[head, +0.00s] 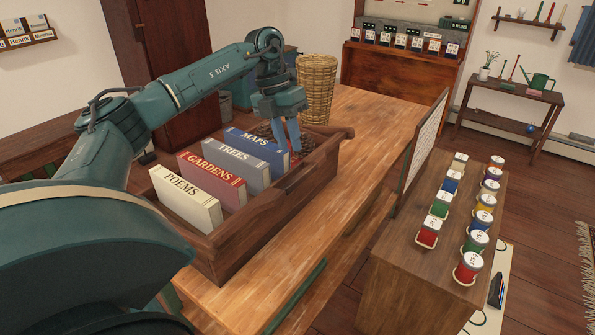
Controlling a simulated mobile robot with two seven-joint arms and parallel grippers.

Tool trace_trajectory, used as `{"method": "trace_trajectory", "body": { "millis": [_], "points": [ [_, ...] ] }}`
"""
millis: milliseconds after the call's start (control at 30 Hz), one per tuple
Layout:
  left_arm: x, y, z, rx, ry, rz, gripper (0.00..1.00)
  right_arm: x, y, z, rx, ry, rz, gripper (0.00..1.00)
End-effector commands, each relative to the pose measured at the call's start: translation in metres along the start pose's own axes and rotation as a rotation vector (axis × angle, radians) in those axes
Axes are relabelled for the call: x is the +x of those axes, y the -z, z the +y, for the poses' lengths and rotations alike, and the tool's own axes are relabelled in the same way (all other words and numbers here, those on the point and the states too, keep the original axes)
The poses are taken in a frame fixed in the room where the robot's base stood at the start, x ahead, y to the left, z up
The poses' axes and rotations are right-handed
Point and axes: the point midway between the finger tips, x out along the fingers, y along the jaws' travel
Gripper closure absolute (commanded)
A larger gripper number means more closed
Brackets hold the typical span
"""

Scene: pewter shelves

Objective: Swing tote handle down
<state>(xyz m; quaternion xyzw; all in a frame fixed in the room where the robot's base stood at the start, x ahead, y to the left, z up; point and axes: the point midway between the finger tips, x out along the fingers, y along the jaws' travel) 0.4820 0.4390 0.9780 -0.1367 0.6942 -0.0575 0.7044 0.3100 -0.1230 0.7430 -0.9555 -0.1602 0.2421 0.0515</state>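A brown wooden tote (284,193) stands on the wooden table in the head view. It holds several upright books: POEMS (186,198), GARDENS (212,182), TREES (237,164) and MAPS (258,150). I cannot clearly make out a separate handle; a wooden bar end (338,131) juts out at the tote's far right corner. My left gripper (287,137) points down over the tote's far end, beside the MAPS book. Its bluish fingers are small here, and I cannot tell whether they are apart or touch anything. My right gripper is not in view.
Dark, rough things (307,145) lie in the tote's far end. A wicker basket (317,85) stands behind it. The table (372,112) is bare to the right. A board (423,140) rises beside a wooden stand (405,265) with several thread spools.

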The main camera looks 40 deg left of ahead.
Motion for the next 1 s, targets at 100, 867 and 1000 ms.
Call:
{"method": "trace_trajectory", "body": {
  "millis": [100, 867, 1000],
  "points": [
    [0.029, 0.001, 0.000, 0.001, 0.000, 0.005, 0.75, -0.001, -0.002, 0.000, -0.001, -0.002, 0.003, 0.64],
    [0.080, 0.000, -0.001, 0.002, 0.003, -0.001, 0.79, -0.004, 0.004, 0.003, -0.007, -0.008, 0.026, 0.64],
    [0.080, 0.000, -0.001, 0.002, 0.003, -0.001, 0.90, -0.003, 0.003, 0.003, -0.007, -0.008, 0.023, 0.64]
  ]
}}
